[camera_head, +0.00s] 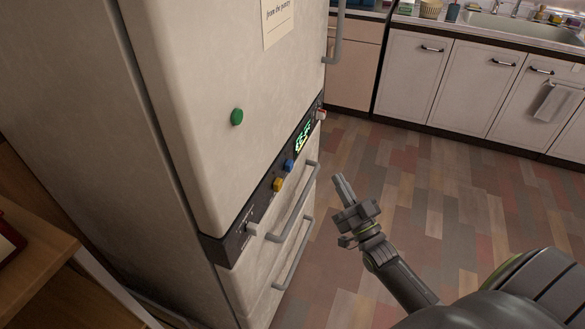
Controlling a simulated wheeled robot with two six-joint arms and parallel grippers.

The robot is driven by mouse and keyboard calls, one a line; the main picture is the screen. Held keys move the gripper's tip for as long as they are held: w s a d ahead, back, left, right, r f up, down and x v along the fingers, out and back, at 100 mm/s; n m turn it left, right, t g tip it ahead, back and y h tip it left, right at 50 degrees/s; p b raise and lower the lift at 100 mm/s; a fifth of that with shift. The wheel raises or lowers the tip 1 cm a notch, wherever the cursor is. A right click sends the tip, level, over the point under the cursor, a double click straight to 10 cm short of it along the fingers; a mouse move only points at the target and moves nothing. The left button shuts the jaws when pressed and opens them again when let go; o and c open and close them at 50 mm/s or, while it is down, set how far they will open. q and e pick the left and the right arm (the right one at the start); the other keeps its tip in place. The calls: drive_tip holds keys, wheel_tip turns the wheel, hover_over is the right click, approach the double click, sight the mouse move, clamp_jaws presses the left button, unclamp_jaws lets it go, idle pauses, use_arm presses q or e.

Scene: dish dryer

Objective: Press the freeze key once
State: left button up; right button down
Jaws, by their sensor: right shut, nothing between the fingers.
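A cream fridge (190,60) fills the left of the head view. A dark control strip (223,249) crosses its front, with a lit green display (304,136). Along the strip are a pale knob or key (251,229), a yellow key (278,185), a blue key (289,165) and a pale and red piece (321,114) at the far end. The labels are too small to read, so I cannot tell which is the freeze key. My right gripper (338,178) is shut and empty, to the right of the strip, apart from the keys. My left gripper is out of view.
Two grey drawer handles (296,188) (292,254) stick out below the strip, close to my right gripper. A green round magnet (237,117) and a paper note (278,20) are on the upper door. White cabinets (415,75) stand at the back; open floor (440,170) lies between.

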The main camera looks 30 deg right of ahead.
sight(289, 166)
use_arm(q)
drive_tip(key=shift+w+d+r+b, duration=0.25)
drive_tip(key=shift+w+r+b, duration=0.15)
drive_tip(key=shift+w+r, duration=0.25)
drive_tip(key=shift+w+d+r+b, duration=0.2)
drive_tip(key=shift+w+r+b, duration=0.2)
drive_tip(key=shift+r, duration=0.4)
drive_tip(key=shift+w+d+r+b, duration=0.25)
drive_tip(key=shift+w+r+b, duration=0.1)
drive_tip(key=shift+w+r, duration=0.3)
use_arm(e)
drive_tip(key=w+a, duration=0.5)
drive_tip(key=w, duration=0.1)
drive_tip(key=shift+w+a, duration=0.35)
drive_tip(key=shift+a, duration=0.05)
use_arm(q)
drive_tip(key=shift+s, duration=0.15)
use_arm(e)
drive_tip(key=shift+w+a, duration=0.1)
drive_tip(key=shift+w+a, duration=0.2)
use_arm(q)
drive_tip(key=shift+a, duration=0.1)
